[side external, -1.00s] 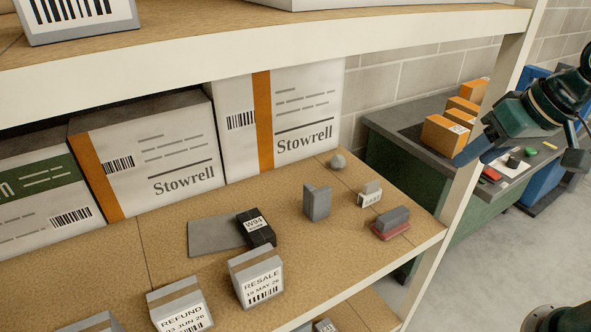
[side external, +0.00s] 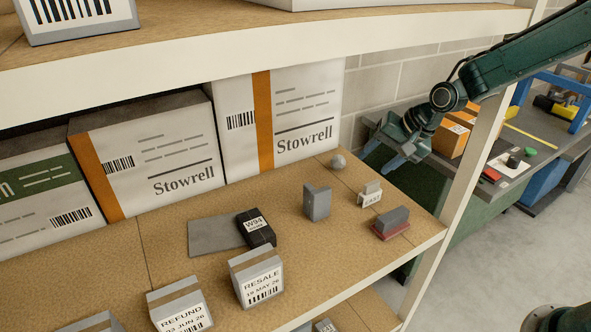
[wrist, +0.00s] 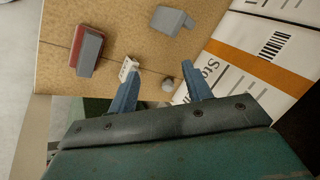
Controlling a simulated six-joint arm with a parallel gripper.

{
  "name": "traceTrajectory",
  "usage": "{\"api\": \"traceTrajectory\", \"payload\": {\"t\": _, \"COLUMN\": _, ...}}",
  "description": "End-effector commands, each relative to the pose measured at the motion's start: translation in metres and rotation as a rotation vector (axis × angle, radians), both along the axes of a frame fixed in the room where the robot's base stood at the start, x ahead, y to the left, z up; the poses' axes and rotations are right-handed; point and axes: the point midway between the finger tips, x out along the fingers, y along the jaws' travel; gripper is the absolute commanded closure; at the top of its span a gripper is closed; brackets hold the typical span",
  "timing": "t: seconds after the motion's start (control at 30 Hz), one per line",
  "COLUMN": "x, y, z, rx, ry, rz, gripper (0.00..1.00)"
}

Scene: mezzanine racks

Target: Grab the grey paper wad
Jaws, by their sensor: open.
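The grey paper wad (side external: 338,161) is a small round ball on the tan shelf board, near its back edge and right of the tall Stowrell box. My gripper (side external: 380,158) is open and empty, to the right of the wad and apart from it. In the wrist view, the wad (wrist: 168,86) shows between the two blue fingers of my gripper (wrist: 160,72), closer to the right finger. Nothing hides the wad in the side view.
A grey L-shaped block (side external: 317,203), an EAST sign (side external: 369,194) and a red-based grey block (side external: 391,223) stand nearby on the shelf. A Stowrell box (side external: 290,120) is left of the wad. The rack post (side external: 465,165) and upper shelf edge (side external: 270,50) bound the opening.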

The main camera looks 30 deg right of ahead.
Motion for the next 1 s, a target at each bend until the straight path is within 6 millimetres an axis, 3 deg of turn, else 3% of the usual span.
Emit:
{"api": "traceTrajectory", "payload": {"t": 0.2, "x": 0.048, "y": -0.013, "z": -0.041, "rx": 0.03, "ry": 0.014, "rz": -0.099, "gripper": 0.5}}
{"api": "traceTrajectory", "payload": {"t": 0.5, "x": 0.114, "y": -0.039, "z": -0.084, "rx": -0.02, "ry": 0.006, "rz": -0.2, "gripper": 0.5}}
{"api": "traceTrajectory", "payload": {"t": 0.8, "x": 0.172, "y": -0.068, "z": -0.11, "rx": -0.122, "ry": -0.017, "rz": -0.281, "gripper": 0.5}}
{"api": "traceTrajectory", "payload": {"t": 1.0, "x": 0.195, "y": -0.081, "z": -0.118, "rx": -0.175, "ry": -0.03, "rz": -0.323, "gripper": 0.5}}
